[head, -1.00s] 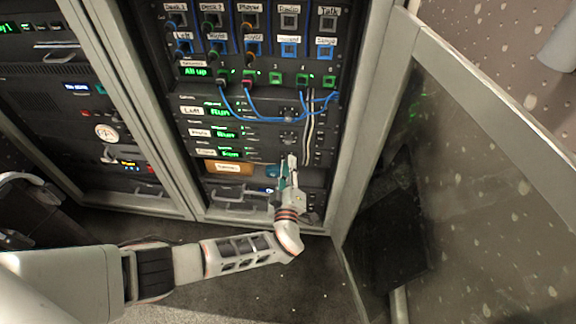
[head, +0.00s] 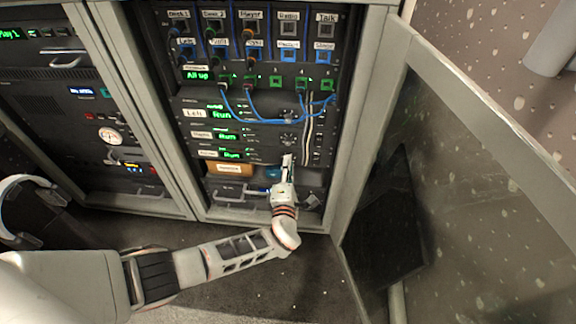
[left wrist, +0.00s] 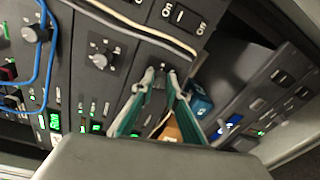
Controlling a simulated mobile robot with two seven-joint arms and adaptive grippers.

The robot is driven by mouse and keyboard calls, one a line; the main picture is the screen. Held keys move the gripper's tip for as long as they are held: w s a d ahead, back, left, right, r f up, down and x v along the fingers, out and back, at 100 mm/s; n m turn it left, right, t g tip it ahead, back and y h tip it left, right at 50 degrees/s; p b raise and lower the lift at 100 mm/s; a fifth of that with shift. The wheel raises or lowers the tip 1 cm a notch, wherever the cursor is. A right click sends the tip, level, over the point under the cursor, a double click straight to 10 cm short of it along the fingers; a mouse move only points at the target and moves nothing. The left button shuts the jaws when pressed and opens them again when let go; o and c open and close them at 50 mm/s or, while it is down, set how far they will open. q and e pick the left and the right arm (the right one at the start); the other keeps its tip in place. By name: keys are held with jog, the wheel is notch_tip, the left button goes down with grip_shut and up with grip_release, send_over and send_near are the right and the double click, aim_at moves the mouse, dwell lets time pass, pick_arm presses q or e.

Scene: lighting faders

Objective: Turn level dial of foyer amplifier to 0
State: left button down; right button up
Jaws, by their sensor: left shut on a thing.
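The foyer amplifier (head: 258,156) is the lowest of three similar black units in the open rack, with a small white label (head: 208,154) and a green "Run" display. In the head view my left gripper (head: 287,160) covers the dial area at its right. In the left wrist view my left gripper (left wrist: 163,76) has its two fingertips closed around the small dark level dial (left wrist: 159,77). The dial's pointer and scale are mostly hidden, so its setting cannot be read. My right gripper is not in view.
The dials of the two amplifiers above (left wrist: 102,58) are close by. Blue cables (head: 270,118) and pale cables (head: 309,135) hang near them. An orange-brown labelled box (head: 229,168) sits below. A glass rack door (head: 470,190) stands open at the right.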

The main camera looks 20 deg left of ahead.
pick_arm(q)
jog(key=n+h+b, duration=0.1)
jog(key=n, duration=0.8)
jog(key=shift+s+b, duration=0.1)
jog(key=shift+b, duration=0.2)
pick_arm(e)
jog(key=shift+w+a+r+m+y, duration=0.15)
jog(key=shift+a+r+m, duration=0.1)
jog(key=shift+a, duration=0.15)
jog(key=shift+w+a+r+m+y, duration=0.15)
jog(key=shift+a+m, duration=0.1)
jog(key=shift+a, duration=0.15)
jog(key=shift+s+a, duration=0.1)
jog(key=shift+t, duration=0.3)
pick_arm(q)
jog(key=c, duration=2)
grip_release()
jog(key=shift+r, duration=0.1)
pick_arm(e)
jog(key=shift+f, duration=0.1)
pick_arm(q)
jog(key=shift+a, duration=0.1)
